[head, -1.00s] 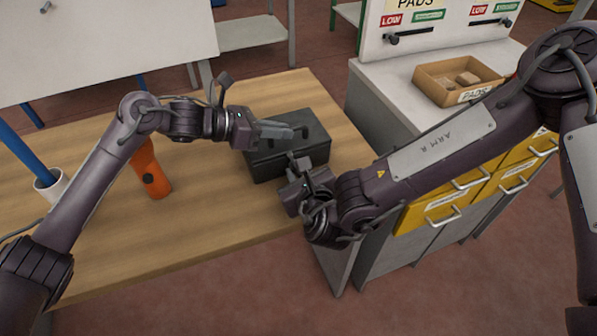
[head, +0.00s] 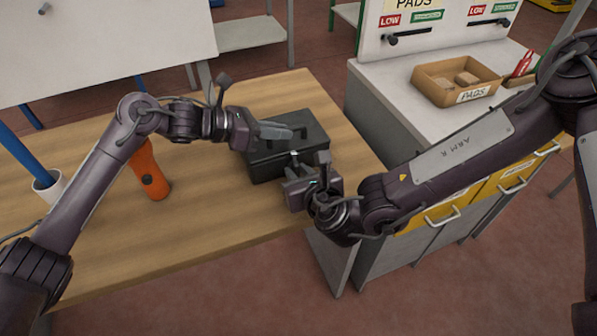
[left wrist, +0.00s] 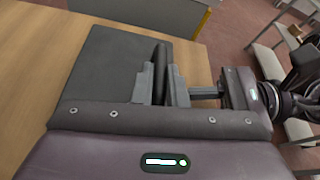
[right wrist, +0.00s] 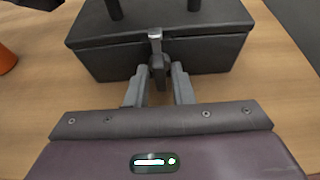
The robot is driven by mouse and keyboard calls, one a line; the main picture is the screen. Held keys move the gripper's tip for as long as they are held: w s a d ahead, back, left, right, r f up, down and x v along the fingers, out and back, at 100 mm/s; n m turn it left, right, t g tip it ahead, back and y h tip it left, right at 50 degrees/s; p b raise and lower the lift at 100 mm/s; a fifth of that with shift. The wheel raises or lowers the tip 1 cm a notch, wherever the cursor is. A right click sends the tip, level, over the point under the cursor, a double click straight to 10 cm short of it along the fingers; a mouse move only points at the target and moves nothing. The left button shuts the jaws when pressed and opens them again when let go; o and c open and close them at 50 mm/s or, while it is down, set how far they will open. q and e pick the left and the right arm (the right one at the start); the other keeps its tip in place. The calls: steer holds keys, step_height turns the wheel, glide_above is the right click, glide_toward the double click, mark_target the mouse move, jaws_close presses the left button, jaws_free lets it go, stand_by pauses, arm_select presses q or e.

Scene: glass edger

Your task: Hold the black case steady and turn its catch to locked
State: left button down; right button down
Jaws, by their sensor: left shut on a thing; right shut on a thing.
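The black case (head: 312,137) sits on the wooden table, lid down. It also shows in the left wrist view (left wrist: 105,65) and right wrist view (right wrist: 205,50). My left gripper (head: 283,132) is over the lid, shut on the dark handle (left wrist: 161,72), which stands between its fingers. The catch (right wrist: 157,68) is on the case's front face, below a small silver piece (right wrist: 155,36). My right gripper (right wrist: 160,80) is shut on the catch, in front of the case. The catch hangs about upright in the right wrist view; I cannot tell whether it is locked.
An orange torch-like object (head: 150,170) and a white cup (head: 48,185) stand at the left of the table (head: 200,215). A cardboard PADS box (head: 440,88) is on the grey cabinet at right. Bare tabletop lies in front of the case.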

steer(key=c, duration=1.5)
jaws_free()
steer(key=shift+v, duration=6)
arm_select(q)
steer(key=c, duration=1.4)
jaws_free()
arm_select(e)
steer(key=shift+f, duration=0.1)
arm_select(q)
steer(key=shift+o, duration=0.2)
